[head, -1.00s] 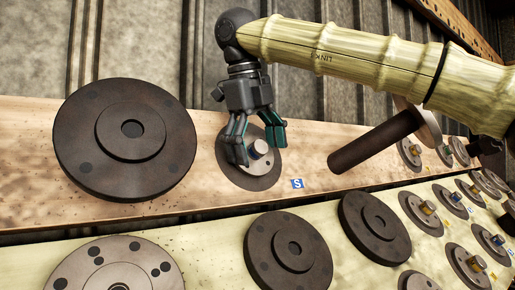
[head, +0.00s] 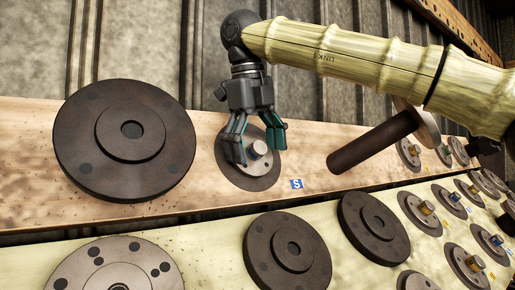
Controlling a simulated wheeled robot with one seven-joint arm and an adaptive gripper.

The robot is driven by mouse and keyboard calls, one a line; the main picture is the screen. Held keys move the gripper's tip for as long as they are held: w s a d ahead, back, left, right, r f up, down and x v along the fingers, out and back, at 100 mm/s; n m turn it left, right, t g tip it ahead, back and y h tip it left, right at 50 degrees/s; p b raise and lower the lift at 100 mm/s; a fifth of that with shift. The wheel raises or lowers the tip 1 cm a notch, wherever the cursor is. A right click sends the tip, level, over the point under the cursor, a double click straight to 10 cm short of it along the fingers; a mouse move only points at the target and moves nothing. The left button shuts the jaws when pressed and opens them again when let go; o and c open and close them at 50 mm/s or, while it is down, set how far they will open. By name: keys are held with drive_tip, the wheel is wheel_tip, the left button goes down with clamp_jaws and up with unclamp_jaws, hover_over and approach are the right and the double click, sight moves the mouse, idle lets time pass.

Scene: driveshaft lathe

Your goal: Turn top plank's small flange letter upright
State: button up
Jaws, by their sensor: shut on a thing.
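The small flange (head: 232,176) lies on the top plank (head: 315,160), a dark disc with a light metal hub (head: 257,150) standing up from its middle. A blue tag with a white letter S (head: 296,184) lies on the plank at the flange's lower right; the letter looks close to upright in the picture. My gripper (head: 256,152) points down over the flange with its fingers around the hub, shut on it. The fingers hide part of the hub and the disc's upper side.
A large dark flange (head: 125,140) lies left on the same plank. A dark shaft with a disc (head: 375,140) stands out to the right, under my arm. The lower plank (head: 200,255) holds several more flanges. A corrugated metal wall (head: 140,40) rises behind.

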drive_tip(key=shift+a, duration=0.1)
drive_tip(key=o, duration=1.8)
drive_tip(key=shift+f, duration=0.1)
drive_tip(key=v, duration=1.2)
